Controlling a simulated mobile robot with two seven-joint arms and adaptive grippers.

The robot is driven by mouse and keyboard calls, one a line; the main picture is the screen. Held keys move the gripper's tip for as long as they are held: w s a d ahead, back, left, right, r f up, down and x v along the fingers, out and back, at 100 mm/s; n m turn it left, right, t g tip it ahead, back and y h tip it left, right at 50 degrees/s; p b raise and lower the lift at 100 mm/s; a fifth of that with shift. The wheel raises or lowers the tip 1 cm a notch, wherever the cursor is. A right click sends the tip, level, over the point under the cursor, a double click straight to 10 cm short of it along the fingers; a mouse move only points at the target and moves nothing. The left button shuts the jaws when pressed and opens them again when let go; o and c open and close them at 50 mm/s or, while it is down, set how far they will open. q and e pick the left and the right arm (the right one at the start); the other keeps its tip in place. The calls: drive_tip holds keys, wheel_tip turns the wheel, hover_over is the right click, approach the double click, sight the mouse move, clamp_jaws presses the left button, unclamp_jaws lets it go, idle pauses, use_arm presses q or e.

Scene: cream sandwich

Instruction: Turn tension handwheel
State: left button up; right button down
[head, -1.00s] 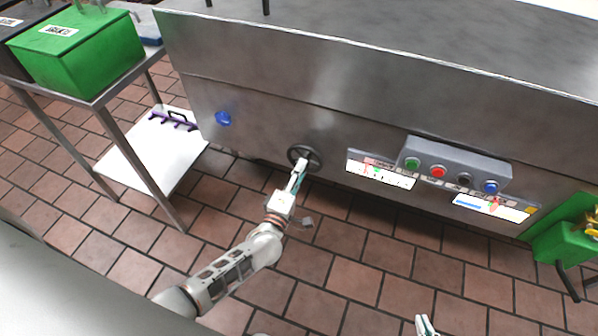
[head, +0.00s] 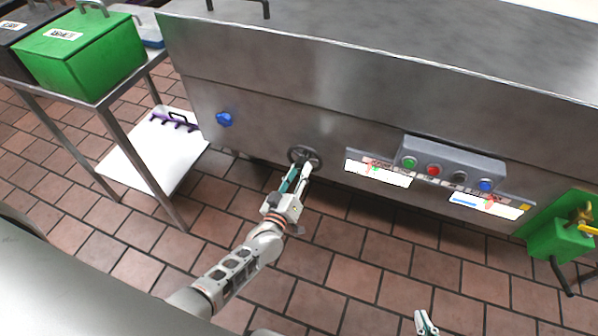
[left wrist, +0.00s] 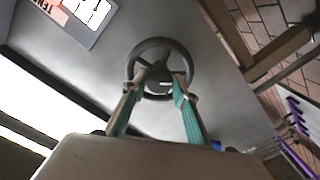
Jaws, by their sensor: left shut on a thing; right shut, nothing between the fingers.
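The dark round tension handwheel (head: 305,153) sits on the front of the steel machine. My left gripper (head: 302,172) reaches up to its lower side. In the left wrist view the handwheel (left wrist: 163,43) fills the middle, with its spokes and hub showing. The fingers of my left gripper (left wrist: 156,92) lie at the near part of the wheel, one on each side of the hub area, and are shut on it. The fingertips partly cover the lower rim. My right gripper (head: 426,322) shows only at the bottom edge, shut and empty, away from the machine.
A blue knob (head: 224,119) is left of the wheel on the machine front. A button box (head: 453,163) and labels (head: 378,171) are to the right. A table with a green bin (head: 82,55) stands at left. Tiled floor below is mostly clear.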

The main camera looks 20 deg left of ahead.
use_arm(q)
drive_tip(key=shift+m, duration=1.2)
drive_tip(key=o, duration=1.1)
drive_tip(key=shift+r, duration=5)
